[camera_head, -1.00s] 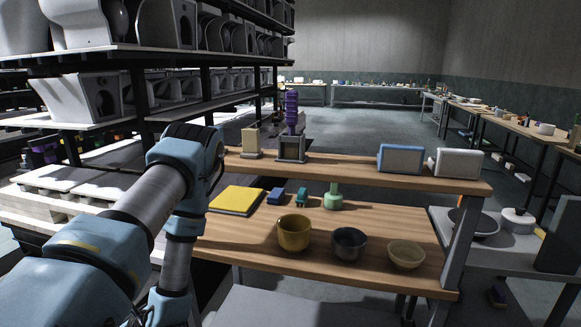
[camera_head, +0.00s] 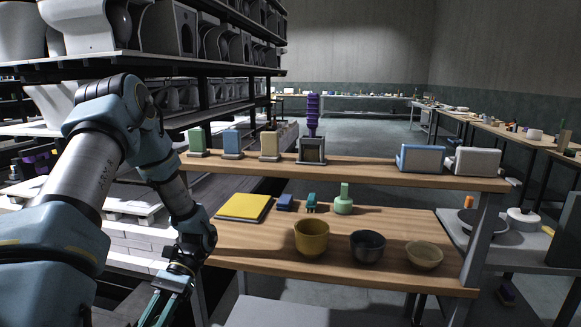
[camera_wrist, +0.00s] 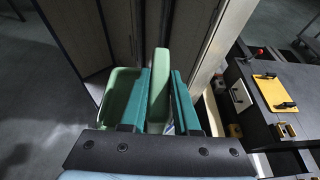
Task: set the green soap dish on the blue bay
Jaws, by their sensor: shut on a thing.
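My gripper (camera_head: 160,316) is at the bottom left of the head view, low beside the left end of the wooden bench, its fingertips near the frame's lower edge. In the wrist view, its teal fingers (camera_wrist: 163,98) are shut on the pale green soap dish (camera_wrist: 122,86). One thick wall of the dish stands between the fingers; its hollow part shows to the left, partly hidden by a finger. In the head view I cannot make out the dish. On the upper shelf stand a blue upright block (camera_head: 232,142) and a blue shallow box (camera_head: 421,158); I cannot tell which marks the blue bay.
The upper shelf (camera_head: 350,172) also holds green (camera_head: 197,140) and beige (camera_head: 270,144) blocks, a purple stack (camera_head: 313,115) and a white box (camera_head: 476,160). Below are a yellow pad (camera_head: 244,207), a green bottle (camera_head: 343,202) and three bowls (camera_head: 312,238). Kiln shelving stands left.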

